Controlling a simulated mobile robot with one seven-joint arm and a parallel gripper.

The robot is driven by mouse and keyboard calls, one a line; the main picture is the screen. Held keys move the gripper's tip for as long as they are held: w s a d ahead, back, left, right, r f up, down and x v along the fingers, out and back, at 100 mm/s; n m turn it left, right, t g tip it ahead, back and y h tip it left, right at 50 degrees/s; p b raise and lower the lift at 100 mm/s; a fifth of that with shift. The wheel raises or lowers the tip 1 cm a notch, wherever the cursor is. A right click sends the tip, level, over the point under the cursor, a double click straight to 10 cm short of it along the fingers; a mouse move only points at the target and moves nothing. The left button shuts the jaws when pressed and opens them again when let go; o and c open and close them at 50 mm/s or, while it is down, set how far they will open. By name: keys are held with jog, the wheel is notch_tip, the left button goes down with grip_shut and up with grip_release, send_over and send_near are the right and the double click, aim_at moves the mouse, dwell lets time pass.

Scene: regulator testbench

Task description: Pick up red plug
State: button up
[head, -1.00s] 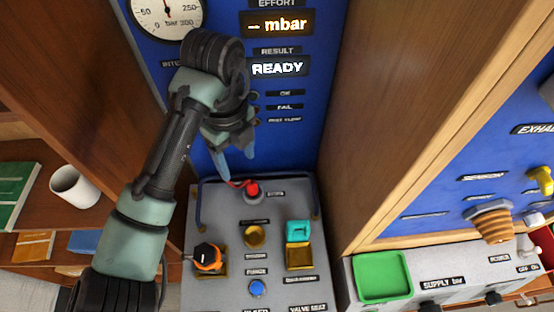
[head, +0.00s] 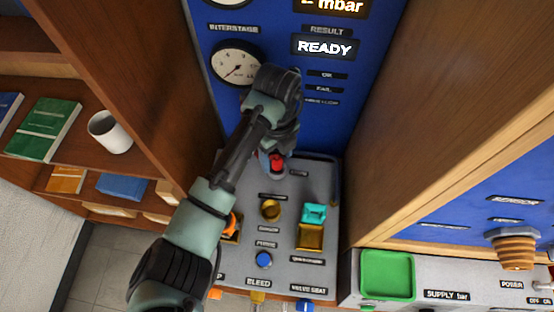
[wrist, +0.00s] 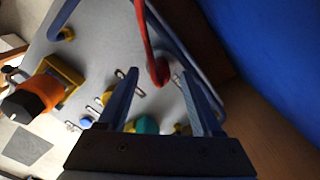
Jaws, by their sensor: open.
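The red plug (head: 277,163) stands at the back of the grey bench panel (head: 290,190). In the wrist view it shows as a red end (wrist: 158,72) with a red hose or cable running up out of the frame. My gripper (head: 270,155) is right at the plug in the head view, partly hidden by my own arm. In the wrist view my gripper (wrist: 161,79) is open, its two blue fingers apart with the red end in line with the gap between them. I cannot tell whether a finger touches the plug.
Blue rails edge the panel. An orange knob with a black top (wrist: 38,95), a brass socket (head: 270,210), a teal block (head: 314,214) and a blue button (head: 264,260) stand on it. A blue wall rises behind, with wooden sides. A green tray (head: 387,276) is at the right.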

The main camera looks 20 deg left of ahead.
jog(key=shift+f, duration=0.85)
grip_shut()
